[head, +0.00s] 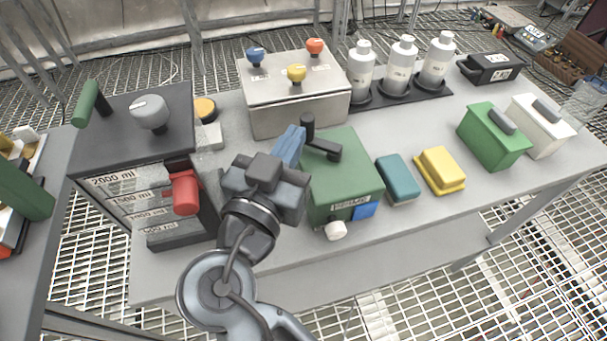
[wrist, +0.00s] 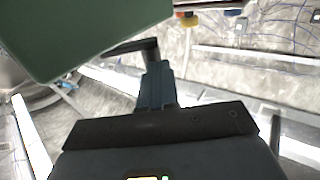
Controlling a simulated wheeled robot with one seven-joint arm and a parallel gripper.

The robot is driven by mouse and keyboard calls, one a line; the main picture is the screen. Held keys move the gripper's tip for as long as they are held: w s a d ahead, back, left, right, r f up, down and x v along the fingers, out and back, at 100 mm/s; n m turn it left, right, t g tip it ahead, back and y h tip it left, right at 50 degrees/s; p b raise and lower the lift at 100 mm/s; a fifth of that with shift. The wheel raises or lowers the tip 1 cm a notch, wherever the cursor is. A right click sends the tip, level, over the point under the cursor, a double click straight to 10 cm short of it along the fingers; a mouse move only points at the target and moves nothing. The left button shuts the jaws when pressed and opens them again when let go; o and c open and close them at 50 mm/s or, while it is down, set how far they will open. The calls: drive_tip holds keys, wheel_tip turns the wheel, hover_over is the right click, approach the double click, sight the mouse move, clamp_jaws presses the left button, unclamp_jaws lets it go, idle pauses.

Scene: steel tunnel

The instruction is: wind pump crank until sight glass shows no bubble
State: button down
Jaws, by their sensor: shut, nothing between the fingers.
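The green pump box (head: 343,178) stands at the front middle of the bench, with a black crank (head: 322,150) on top. The crank's arm points left and ends in an upright knob. My gripper (head: 296,130) is shut and empty, its blue fingers just left of the knob in the head view. In the wrist view, the shut fingers (wrist: 157,65) are close to the dark crank (wrist: 135,47) beside the green box (wrist: 80,30); I cannot tell whether they touch. The box's front has a label, a blue part and a white knob. I cannot make out a sight glass or bubble.
A dark unit with volume marks and a red handle (head: 184,193) stands left of my arm. Behind is a steel box (head: 292,93) with coloured knobs. Bottles (head: 400,65) stand at the back. Teal (head: 397,178) and yellow (head: 440,169) blocks lie right of the pump.

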drive_tip(key=w+b, duration=0.4)
drive_tip(key=b, duration=0.2)
drive_tip(key=shift+f, duration=0.1)
idle(1.5)
